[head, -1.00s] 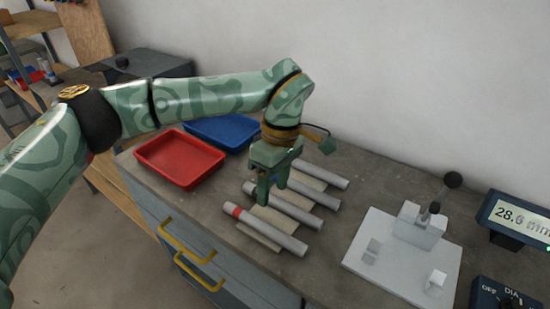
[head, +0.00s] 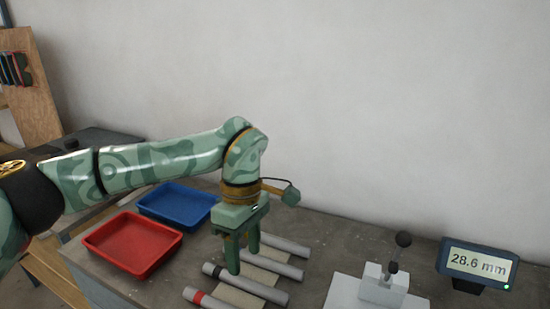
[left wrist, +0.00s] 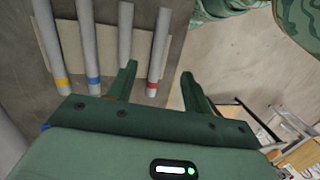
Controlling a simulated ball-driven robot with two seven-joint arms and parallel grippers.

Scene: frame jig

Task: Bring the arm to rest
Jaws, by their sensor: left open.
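My left gripper (head: 243,256) hangs with its fingers pointing down above the row of grey rods. Its jaws are open and empty; in the left wrist view the two fingers (left wrist: 158,72) stand apart with nothing between their tips. Several grey rods lie side by side on light strips on the bench. In the head view one rod has a red band (head: 200,297) and another a dark band (head: 212,269). The left wrist view shows yellow (left wrist: 62,83), blue (left wrist: 94,80) and red (left wrist: 152,89) bands. My right gripper is not in view.
A red tray (head: 133,262) and a blue tray (head: 178,212) sit left of the gripper. At right stand a pale fixture with a black-knobbed lever (head: 403,240) and a display (head: 478,264) reading 28.6 mm. A bare wall is behind.

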